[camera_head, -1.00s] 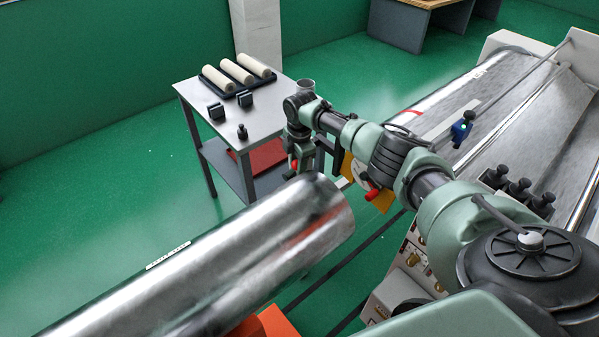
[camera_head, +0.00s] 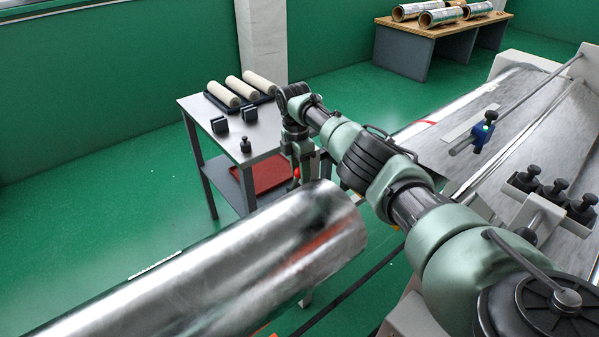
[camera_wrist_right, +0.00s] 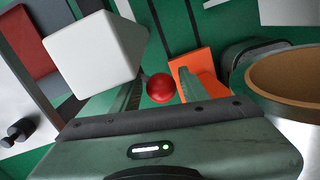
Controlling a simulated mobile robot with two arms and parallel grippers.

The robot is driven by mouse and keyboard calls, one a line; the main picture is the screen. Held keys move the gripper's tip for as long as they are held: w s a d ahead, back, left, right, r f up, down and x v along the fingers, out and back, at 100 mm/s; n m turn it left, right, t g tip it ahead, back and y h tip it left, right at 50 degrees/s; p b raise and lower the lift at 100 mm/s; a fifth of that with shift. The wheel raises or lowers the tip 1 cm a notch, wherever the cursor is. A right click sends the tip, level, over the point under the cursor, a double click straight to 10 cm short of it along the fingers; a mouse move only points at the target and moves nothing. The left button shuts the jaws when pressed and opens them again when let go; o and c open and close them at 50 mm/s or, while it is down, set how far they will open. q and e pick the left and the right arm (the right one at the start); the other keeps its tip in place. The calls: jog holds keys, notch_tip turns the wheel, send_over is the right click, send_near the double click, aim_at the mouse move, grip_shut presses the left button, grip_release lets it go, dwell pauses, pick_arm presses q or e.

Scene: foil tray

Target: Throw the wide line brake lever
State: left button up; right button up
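A lever with a red ball knob (camera_wrist_right: 160,88) shows between the two fingers of my right gripper (camera_wrist_right: 160,90) in the right wrist view. The fingers stand apart; the knob sits closer to the left finger, and I cannot tell whether they touch. The roll hides the fingertips and whatever lies below. My left gripper is out of view.
The large shiny foil roll (camera_head: 230,262) lies close in front of my right gripper; its brown core (camera_wrist_right: 300,75) shows in the wrist view. A white block (camera_wrist_right: 95,52) and an orange part (camera_wrist_right: 200,72) flank the knob. A grey side table (camera_head: 262,137) stands behind.

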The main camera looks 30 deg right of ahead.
jog(key=shift+o, duration=0.2)
jog(key=shift+w+r, duration=0.15)
jog(key=shift+r, duration=0.15)
jog(key=shift+w+r, duration=0.1)
jog(key=shift+r, duration=0.25)
notch_tip(320, 180, up, 7)
jog(key=shift+a+f+b, duration=0.1)
jog(key=shift+f+b, duration=0.05)
jog(key=shift+b, duration=0.45)
